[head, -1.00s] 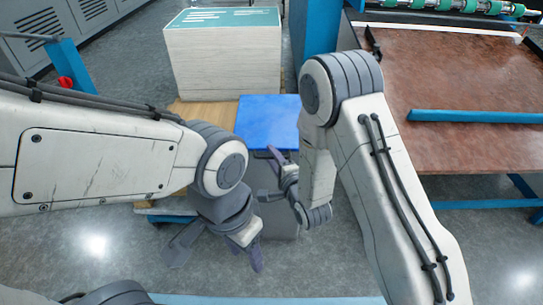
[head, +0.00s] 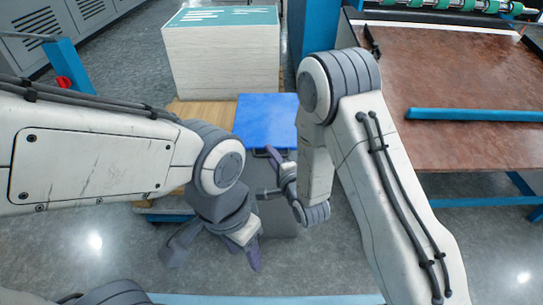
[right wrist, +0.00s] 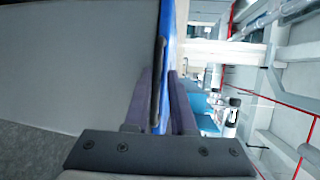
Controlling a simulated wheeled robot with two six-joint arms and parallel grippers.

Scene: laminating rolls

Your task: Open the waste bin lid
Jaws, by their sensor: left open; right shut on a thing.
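The waste bin (head: 280,220) has a grey body and a flat blue lid (head: 266,120), which lies closed. In the right wrist view the blue lid (right wrist: 168,50) shows edge-on beside the grey bin wall (right wrist: 80,60). A dark handle (right wrist: 160,75) runs along the lid's front edge. My right gripper (head: 270,172) is at that front edge, shut on the handle; its fingers (right wrist: 163,95) lie on both sides of it. My left gripper (head: 212,260) is open and empty, left of the bin above the floor. My arms hide part of the bin.
A tall white paper stack (head: 222,60) with a green top stands on a wooden pallet (head: 200,112) behind the bin. A brown machine table (head: 465,90) with a blue bar (head: 472,115) is at right. Grey floor (head: 95,255) is clear at lower left.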

